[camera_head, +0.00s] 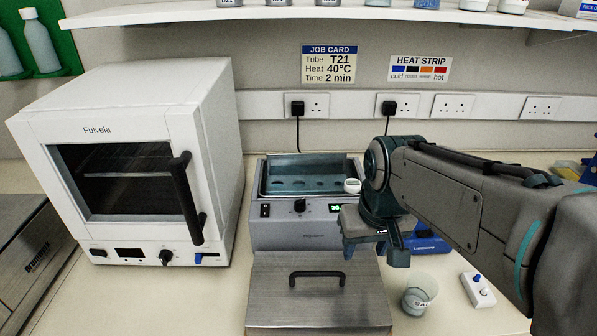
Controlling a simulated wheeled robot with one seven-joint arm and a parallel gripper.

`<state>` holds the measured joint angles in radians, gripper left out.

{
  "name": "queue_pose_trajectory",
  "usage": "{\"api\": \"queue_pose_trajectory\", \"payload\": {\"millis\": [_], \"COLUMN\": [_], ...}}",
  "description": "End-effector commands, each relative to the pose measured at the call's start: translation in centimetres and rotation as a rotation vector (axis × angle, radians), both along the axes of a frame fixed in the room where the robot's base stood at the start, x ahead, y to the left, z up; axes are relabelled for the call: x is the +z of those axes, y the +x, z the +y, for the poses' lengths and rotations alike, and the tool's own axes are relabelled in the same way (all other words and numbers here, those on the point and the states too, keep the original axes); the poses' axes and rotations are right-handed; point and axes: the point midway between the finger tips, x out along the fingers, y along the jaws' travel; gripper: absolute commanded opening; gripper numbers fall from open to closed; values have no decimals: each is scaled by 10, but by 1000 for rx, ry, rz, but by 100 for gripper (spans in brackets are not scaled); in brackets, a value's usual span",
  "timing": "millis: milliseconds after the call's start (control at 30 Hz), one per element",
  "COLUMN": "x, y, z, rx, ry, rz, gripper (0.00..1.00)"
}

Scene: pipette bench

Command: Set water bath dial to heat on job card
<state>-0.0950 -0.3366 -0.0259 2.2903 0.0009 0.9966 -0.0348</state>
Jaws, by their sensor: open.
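The water bath (275,236) is a grey box with an open water-filled basin, standing at the middle back of the bench. Its black dial (299,206) is on the front panel, left of a small lit green display (335,208) too small to read. The job card (329,64) on the wall reads Tube T21, Heat 40°C, Time 2 min. My gripper (374,252) is open and points down at the bath's front right corner, to the right of and below the dial in the picture. It looks empty and hides part of the bath's right side.
A metal lid-like box (318,296) with a black handle lies in front of the bath. A white oven (130,150) stands left. A beaker (420,293), a white button device (478,290) and a blue object (428,242) are right. A shelf (300,13) runs above.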

Motion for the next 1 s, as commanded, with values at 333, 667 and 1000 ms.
{"api": "queue_pose_trajectory", "payload": {"millis": [333, 667, 1000], "x": [98, 126, 90], "y": [107, 155, 156], "z": [63, 109, 112], "rx": [266, 411, 420], "ry": [-30, -61, -64], "rz": [120, 180, 189], "gripper": [46, 46, 46]}}
